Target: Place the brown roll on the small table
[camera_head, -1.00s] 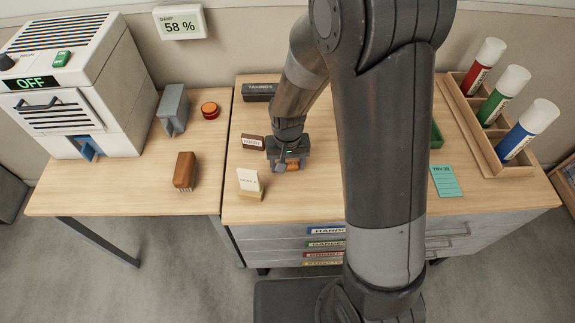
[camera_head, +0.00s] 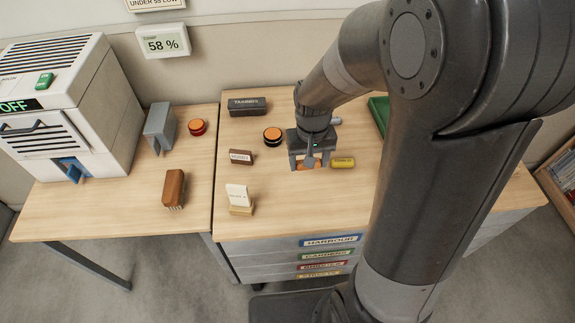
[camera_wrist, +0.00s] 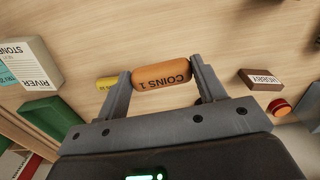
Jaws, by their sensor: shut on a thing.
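The brown roll (camera_wrist: 162,75), an orange-brown cylinder marked "COINS 1", lies crosswise between the two fingers of my gripper (camera_wrist: 164,88) in the wrist view. My gripper (camera_head: 310,163) is shut on it over the right desk (camera_head: 290,215). In the head view only a strip of the roll (camera_head: 307,167) shows under the fingers. I cannot tell whether it touches the desk top. The smaller table (camera_head: 85,212), with thin dark legs, stands to the left, against the desk.
A yellow roll (camera_head: 342,162) lies just right of my gripper.

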